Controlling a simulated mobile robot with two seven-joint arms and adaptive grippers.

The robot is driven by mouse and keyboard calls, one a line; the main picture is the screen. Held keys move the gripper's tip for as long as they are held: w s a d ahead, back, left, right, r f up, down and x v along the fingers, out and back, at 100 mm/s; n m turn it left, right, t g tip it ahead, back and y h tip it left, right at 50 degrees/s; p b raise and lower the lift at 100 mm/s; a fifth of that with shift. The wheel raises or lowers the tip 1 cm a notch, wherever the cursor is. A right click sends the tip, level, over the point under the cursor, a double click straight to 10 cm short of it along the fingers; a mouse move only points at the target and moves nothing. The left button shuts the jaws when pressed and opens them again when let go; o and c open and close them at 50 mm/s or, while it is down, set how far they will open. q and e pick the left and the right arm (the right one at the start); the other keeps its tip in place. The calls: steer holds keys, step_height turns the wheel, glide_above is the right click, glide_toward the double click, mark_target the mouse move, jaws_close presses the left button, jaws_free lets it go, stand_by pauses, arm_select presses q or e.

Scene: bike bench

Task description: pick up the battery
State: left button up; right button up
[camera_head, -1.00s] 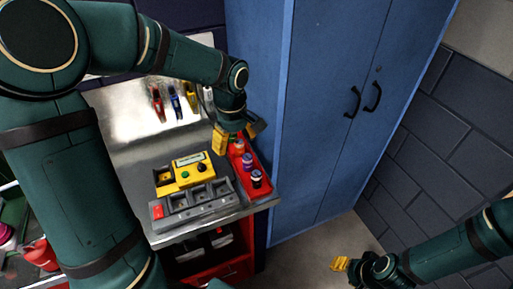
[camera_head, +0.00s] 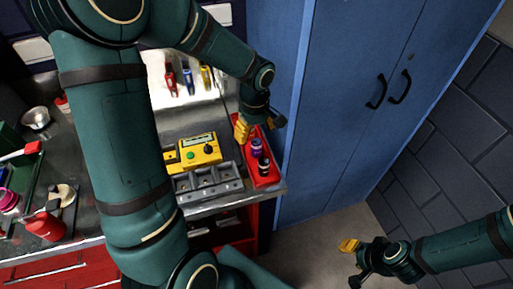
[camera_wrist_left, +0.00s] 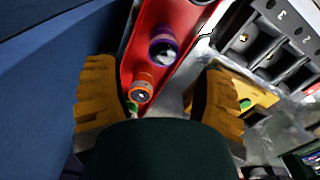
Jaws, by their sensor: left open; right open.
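A red tray (camera_head: 268,182) at the bench's right edge holds upright batteries. In the head view I see a purple battery (camera_head: 256,147) and a dark battery (camera_head: 264,166). My left gripper (camera_head: 260,125) is open over the tray's far end. In the left wrist view the open fingers (camera_wrist_left: 160,102) stand either side of an orange-topped battery (camera_wrist_left: 142,90), apart from it. The gripper hides the orange-topped battery in the head view. My right gripper (camera_head: 353,263) is open and empty, away from the bench.
A yellow tester (camera_head: 200,150) and a grey slotted charger (camera_head: 207,183) sit left of the tray. A blue cabinet (camera_head: 335,110) stands close on the right. Hand tools (camera_head: 187,78) line the back. Floor is clear by the right gripper.

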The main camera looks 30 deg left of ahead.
mark_target(256, 141)
arm_select(q)
steer(key=f, duration=0.5)
steer(key=shift+s+d+f+b, duration=0.1)
steer(key=shift+s+d+b, duration=0.2)
steer(key=shift+d+b, duration=0.05)
jaws_close()
